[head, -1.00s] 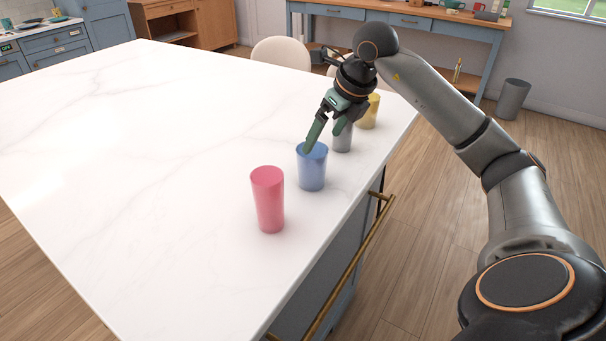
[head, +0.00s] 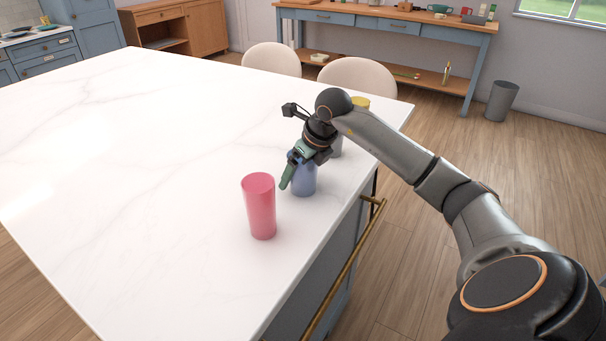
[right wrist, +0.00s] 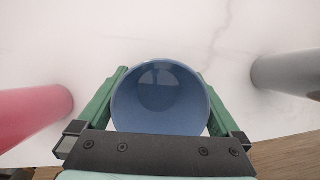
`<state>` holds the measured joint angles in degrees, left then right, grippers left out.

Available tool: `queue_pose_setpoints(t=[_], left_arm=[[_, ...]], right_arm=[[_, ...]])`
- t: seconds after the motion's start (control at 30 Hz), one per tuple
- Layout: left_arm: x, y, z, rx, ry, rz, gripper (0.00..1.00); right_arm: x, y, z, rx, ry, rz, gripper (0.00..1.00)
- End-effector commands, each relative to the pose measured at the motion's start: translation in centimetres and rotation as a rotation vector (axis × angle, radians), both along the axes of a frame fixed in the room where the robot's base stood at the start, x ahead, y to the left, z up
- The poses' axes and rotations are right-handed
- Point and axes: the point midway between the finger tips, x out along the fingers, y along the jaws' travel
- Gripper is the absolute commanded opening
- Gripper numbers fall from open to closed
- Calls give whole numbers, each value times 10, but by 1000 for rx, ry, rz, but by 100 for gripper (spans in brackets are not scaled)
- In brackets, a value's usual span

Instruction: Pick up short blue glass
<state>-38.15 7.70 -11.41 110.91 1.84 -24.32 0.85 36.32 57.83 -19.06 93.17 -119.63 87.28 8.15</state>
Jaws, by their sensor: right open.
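The short blue glass (head: 305,182) stands upright on the white marble counter (head: 130,190), partly hidden by my right gripper (head: 292,172) in the head view. In the right wrist view the blue glass (right wrist: 160,98) is seen from above, its inside empty. The open green fingers of my right gripper (right wrist: 160,100) lie on either side of it. One finger shows in front of the glass in the head view. I cannot tell whether the fingers touch it. My left gripper is not in view.
A pink glass (head: 261,207) stands just left of and nearer than the blue one. A grey glass (head: 337,147) and a yellow glass (head: 360,102) stand behind, partly hidden by my arm. The counter's left side is clear.

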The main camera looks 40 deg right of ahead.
Motion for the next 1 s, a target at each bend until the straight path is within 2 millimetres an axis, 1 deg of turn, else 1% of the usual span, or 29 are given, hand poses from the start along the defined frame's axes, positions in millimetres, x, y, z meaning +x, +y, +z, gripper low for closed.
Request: queue_pose_setpoints(t=[0.13, 0.87, 1.0], left_arm=[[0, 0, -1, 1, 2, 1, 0], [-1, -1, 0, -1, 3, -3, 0], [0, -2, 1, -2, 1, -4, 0]], right_arm=[[0, 0, 0, 0, 0, 0, 100], [0, 0, 1, 0, -1, -1, 18], [0, 0, 2, 1, -3, -1, 16]])
